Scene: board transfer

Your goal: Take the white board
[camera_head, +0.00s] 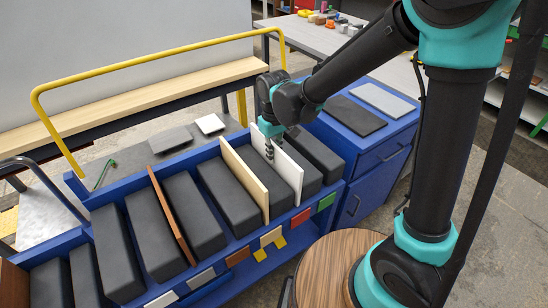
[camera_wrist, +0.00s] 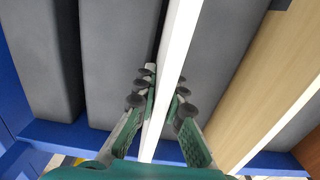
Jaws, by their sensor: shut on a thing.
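The white board (camera_head: 287,178) stands on edge, slightly tilted, in the blue rack between dark grey blocks, right of the cream board (camera_head: 243,182). My gripper (camera_head: 269,150) is at its upper edge, seen from above in the head view. In the wrist view the white board (camera_wrist: 180,50) runs between the two green fingers of my gripper (camera_wrist: 163,95), one on each face, with their dark pads close against it. My gripper is shut on the white board. The board's lower part is hidden between the blocks in the head view.
The blue rack (camera_head: 240,258) also holds a brown board (camera_head: 171,216) and several dark blocks, with coloured tags along its front. Behind it is a yellow rail (camera_head: 160,50). A blue cabinet (camera_head: 372,170) with flat panels on top stands at right.

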